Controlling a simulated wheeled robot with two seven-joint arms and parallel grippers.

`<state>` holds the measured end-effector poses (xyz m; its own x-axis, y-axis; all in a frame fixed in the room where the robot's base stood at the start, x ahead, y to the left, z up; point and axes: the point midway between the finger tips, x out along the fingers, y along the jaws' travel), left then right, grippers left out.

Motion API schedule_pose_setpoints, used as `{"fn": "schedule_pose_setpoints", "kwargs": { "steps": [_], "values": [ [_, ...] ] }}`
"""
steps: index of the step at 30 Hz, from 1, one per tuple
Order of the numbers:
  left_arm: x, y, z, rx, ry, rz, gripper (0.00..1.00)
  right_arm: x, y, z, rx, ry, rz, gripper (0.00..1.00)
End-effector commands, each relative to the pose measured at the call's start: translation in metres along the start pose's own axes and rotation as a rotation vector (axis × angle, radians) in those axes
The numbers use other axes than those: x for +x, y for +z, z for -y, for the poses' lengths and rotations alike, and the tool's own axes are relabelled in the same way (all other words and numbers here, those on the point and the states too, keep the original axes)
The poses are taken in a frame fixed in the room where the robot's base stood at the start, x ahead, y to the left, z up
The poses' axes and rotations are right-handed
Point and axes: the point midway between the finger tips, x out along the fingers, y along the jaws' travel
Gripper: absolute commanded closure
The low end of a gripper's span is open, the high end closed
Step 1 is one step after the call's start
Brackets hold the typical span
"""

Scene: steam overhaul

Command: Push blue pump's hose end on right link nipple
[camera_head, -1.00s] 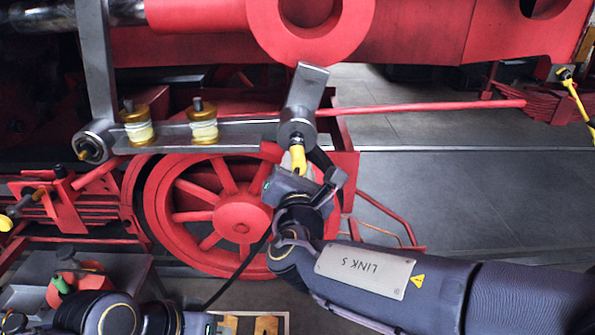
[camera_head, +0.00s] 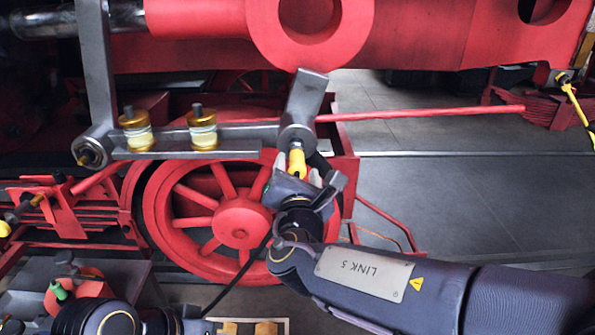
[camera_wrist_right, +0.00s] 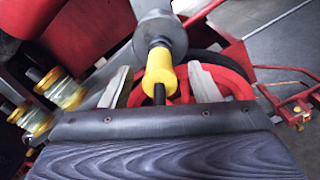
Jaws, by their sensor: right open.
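The yellow hose end (camera_head: 297,162) points up against the brass nipple under the right link's round grey boss (camera_head: 297,136). In the right wrist view the yellow hose end (camera_wrist_right: 160,76) meets the nipple below the boss, with a short black hose stub beneath it. My right gripper (camera_head: 298,172) is open, its pale fingers on either side of the hose end; the wrist view (camera_wrist_right: 160,88) shows gaps on both sides. The black hose (camera_head: 240,272) runs down left behind my wrist. My left gripper is largely cut off at the bottom edge. I cannot make out a blue pump.
Two brass-capped oilers (camera_head: 202,130) stand on the link bar to the left. A red spoked wheel (camera_head: 238,222) is behind my right wrist. A red rod (camera_head: 420,113) runs right from the link. Another yellow-ended line (camera_head: 575,100) is at the far right. The grey floor at right is clear.

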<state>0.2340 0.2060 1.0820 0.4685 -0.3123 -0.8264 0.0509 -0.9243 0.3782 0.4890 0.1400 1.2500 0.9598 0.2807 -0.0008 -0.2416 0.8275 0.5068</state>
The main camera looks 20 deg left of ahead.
Motion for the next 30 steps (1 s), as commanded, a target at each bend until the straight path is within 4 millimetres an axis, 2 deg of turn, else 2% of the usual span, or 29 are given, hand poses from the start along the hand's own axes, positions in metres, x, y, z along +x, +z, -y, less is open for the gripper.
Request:
{"fn": "schedule_pose_setpoints", "kwargs": {
  "steps": [5, 15, 20, 23, 25, 26, 28, 30],
  "values": [
    [0.003, 0.002, 0.002, 0.000, 0.000, 0.000, 1.00, -0.007, -0.001, 0.000, 0.001, 0.001, -0.001, 0.44],
    [0.018, 0.009, 0.008, 0.000, 0.000, 0.000, 1.00, -0.063, -0.002, 0.000, 0.002, 0.003, 0.000, 0.44],
    [0.020, 0.010, 0.009, 0.000, 0.000, 0.000, 1.00, -0.075, 0.001, 0.005, 0.011, -0.012, 0.000, 0.44],
    [0.020, 0.010, 0.009, 0.000, 0.000, 0.000, 1.00, -0.075, 0.011, 0.031, 0.074, -0.084, -0.006, 0.44],
    [0.020, 0.010, 0.009, 0.000, 0.000, 0.000, 1.00, -0.075, 0.022, 0.067, 0.163, -0.181, -0.012, 0.44],
    [0.019, 0.010, 0.009, 0.000, 0.000, 0.000, 1.00, -0.076, 0.027, 0.085, 0.214, -0.233, -0.014, 0.44],
    [0.019, 0.010, 0.009, 0.000, 0.000, 0.000, 1.00, -0.083, 0.038, 0.136, 0.358, -0.373, -0.017, 0.44],
    [0.019, 0.010, 0.009, 0.000, 0.000, 0.000, 1.00, -0.099, 0.045, 0.188, 0.527, -0.525, -0.012, 0.44]
  ]
}}
